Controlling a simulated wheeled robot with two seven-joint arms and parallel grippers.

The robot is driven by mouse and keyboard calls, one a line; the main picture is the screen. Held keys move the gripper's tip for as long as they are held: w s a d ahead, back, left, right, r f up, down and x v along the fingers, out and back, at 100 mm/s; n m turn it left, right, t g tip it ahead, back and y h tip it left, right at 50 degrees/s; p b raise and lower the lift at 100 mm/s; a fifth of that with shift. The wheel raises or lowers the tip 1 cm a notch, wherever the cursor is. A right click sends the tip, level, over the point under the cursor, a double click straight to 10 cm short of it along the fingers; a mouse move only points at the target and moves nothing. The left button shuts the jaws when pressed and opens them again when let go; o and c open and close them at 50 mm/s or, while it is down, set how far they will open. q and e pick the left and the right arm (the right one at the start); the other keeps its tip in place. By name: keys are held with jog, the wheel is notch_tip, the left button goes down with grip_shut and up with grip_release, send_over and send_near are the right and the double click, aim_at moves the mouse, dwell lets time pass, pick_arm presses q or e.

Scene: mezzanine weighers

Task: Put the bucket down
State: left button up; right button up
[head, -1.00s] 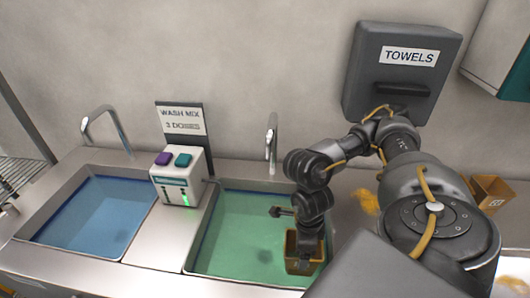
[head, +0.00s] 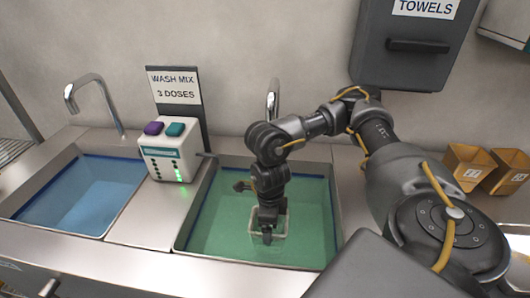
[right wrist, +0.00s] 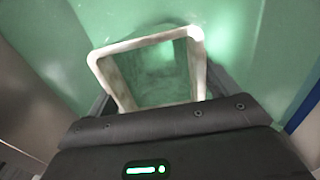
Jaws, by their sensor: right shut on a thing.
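My right gripper (head: 267,222) is shut on a small square bucket (head: 281,229) over the green-filled right sink basin (head: 218,212). The bucket looks pale, with a whitish rim and see-through or green-tinted walls. In the right wrist view the bucket (right wrist: 140,43) fills the middle, its open mouth showing green inside. The gripper holds it by the near side; the grip itself is partly hidden. I cannot tell whether its base touches the basin floor. My left gripper is not in view.
A blue-filled basin (head: 82,197) lies left. Between the basins stands a white dispenser (head: 168,152) with a wash mix sign (head: 174,88). A faucet (head: 272,100) rises behind the green basin; a towel box (head: 415,48) hangs above.

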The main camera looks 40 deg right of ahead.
jog(key=shift+w+a+f, duration=0.2)
jog(key=shift+w+f, duration=0.35)
jog(key=shift+f, duration=0.1)
notch_tip(320, 180, down, 2)
jog(key=shift+f, duration=0.15)
jog(key=shift+w+f, duration=0.1)
jog(key=shift+f, duration=0.35)
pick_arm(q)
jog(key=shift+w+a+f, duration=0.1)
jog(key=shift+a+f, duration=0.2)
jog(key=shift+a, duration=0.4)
pick_arm(e)
jog(key=shift+f+b, duration=0.15)
jog(key=shift+b, duration=0.2)
jog(key=o, duration=1.1)
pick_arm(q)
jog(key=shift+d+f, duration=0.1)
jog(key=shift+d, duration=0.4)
